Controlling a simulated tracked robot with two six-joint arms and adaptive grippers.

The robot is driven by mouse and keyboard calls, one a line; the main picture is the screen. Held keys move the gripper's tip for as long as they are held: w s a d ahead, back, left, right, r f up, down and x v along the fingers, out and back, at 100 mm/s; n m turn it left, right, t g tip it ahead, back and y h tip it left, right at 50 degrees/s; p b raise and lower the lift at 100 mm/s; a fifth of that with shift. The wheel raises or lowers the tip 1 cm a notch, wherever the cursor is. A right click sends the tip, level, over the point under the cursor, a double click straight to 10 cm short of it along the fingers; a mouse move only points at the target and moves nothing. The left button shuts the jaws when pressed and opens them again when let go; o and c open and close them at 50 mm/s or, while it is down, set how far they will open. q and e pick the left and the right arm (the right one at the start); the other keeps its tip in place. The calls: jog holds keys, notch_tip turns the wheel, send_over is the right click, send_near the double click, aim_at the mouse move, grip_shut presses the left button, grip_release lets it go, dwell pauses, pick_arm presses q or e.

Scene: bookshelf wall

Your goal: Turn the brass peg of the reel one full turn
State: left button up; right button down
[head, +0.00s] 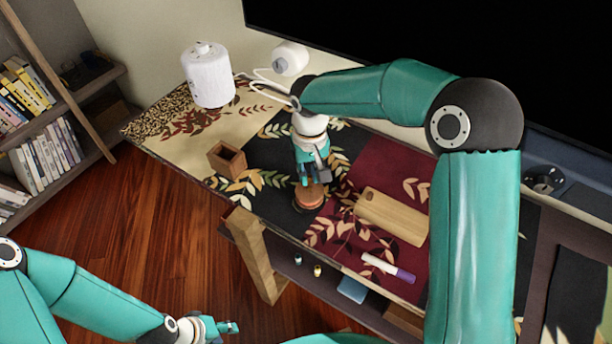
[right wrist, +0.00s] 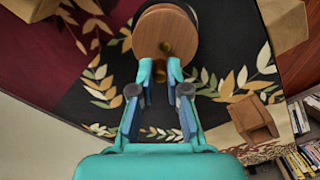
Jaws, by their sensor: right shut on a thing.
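The reel is a round wooden disc with a reddish-brown rim; it lies on the dark part of the patterned table cover in the head view (head: 309,198) and at the top of the right wrist view (right wrist: 168,28). Its brass peg (right wrist: 160,74) shows near the disc's edge, between my right fingertips. My right gripper (head: 312,182) points down over the reel and is shut on the peg; it also shows in the right wrist view (right wrist: 160,80). The peg is hidden in the head view. My left gripper (head: 230,328) is empty, low in front of the table; its finger opening is unclear.
A wooden cutting board (head: 392,217) lies right of the reel, with a white and purple marker (head: 388,267) nearer the front edge. A square wooden cup (head: 227,158) stands left. A bookshelf (head: 45,120) stands far left.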

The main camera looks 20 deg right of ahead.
aim_at(311, 176)
jog(key=shift+d+m, duration=0.15)
jog(key=shift+m, duration=0.65)
jog(key=c, duration=1.2)
grip_release()
jog(key=shift+s, duration=0.1)
jog(key=shift+o, duration=0.2)
jog(key=shift+r, duration=0.1)
notch_tip(311, 176, up, 12)
